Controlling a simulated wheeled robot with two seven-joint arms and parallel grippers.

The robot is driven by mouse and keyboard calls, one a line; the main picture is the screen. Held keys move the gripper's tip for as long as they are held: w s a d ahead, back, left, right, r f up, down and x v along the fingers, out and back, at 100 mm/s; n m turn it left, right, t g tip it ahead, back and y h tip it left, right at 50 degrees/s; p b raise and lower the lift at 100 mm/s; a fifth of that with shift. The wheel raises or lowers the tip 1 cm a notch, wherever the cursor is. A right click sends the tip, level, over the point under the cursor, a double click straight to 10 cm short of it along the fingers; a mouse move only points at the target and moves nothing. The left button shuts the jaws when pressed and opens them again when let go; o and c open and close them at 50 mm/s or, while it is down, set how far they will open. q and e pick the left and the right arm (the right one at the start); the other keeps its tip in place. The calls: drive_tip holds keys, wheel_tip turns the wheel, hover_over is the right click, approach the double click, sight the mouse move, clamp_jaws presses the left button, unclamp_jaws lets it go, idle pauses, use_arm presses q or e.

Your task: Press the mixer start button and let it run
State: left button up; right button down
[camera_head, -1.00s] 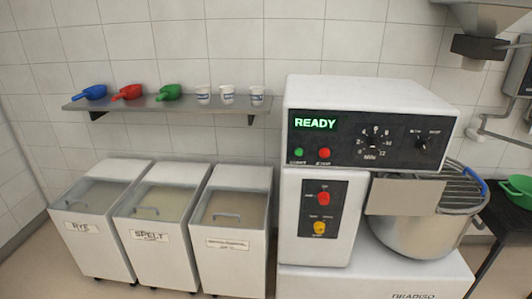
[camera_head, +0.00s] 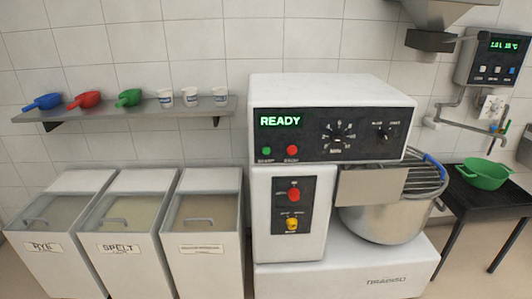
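The white mixer (camera_head: 340,88) stands in the middle of the head view. Its display (camera_head: 280,121) reads READY in green. Below the display are a green button (camera_head: 266,151), taken as the start button from its partly blurred label, and a red button (camera_head: 292,150) to its right. A dial (camera_head: 338,135) and a small selector knob (camera_head: 382,134) sit further right on the black panel. A lower panel holds a red knob (camera_head: 294,195) and a yellow one (camera_head: 292,224). The steel bowl (camera_head: 385,222) sits under a wire guard (camera_head: 428,178). Neither gripper is in view.
Several flour bins (camera_head: 118,220) stand at the left. A wall shelf (camera_head: 130,109) above holds coloured scoops (camera_head: 88,99) and white cups (camera_head: 191,97). At right, a dark table (camera_head: 490,200) carries a green colander (camera_head: 485,173), below a wall-mounted unit (camera_head: 494,60) with a lit display.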

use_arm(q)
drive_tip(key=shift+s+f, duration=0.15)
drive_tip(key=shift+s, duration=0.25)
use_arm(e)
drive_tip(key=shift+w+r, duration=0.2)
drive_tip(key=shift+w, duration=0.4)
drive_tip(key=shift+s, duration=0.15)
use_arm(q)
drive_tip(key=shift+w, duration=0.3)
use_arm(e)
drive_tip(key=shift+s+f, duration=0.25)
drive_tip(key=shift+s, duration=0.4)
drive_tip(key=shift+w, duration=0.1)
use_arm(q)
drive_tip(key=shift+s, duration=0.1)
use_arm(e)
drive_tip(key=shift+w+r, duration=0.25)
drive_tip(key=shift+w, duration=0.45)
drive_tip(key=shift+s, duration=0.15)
